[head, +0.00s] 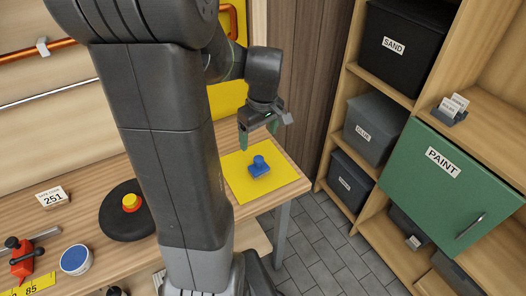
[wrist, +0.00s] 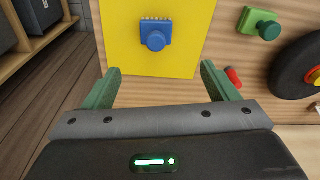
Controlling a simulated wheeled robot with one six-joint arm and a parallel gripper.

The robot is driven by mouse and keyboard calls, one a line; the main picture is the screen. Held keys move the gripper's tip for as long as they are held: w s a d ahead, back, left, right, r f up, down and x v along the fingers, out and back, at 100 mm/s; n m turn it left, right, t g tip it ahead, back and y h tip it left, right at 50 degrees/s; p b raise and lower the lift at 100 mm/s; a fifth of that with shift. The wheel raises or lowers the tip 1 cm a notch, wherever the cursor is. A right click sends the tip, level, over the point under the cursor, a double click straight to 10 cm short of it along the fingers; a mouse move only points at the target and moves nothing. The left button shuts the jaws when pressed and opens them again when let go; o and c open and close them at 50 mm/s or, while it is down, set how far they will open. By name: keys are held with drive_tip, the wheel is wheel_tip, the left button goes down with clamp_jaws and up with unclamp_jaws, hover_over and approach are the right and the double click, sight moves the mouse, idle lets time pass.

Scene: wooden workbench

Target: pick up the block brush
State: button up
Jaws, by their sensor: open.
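A blue block brush (head: 259,166) with a round knob on top sits on a yellow mat (head: 284,183) near the bench's right end. In the wrist view the block brush (wrist: 155,37) shows small pale tufts along its far edge, and its knob faces the camera. My gripper (head: 259,130) is above the mat, apart from the brush, with green fingers spread. In the wrist view the open gripper (wrist: 160,70) has nothing between its fingers, and the brush lies ahead, roughly centred between them.
In the wrist view, a green knobbed block (wrist: 259,24), a red piece (wrist: 234,77) and a black disc (wrist: 298,68) lie right of the mat. A shelf with dark bins (head: 370,130) and a green PAINT door (head: 450,185) stands beyond a floor gap.

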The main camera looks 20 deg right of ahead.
sight(259, 159)
drive_tip(key=f, duration=0.5)
drive_tip(key=w+f, duration=0.1)
drive_tip(key=f, duration=0.2)
drive_tip(key=shift+f, duration=0.25)
drive_tip(key=shift+w+d+f, duration=0.15)
drive_tip(key=shift+f, duration=2.5)
drive_tip(key=c, duration=1.1)
drive_tip(key=shift+r, duration=0.15)
wheel_tip(259, 159, up, 10)
drive_tip(key=shift+f, duration=0.1)
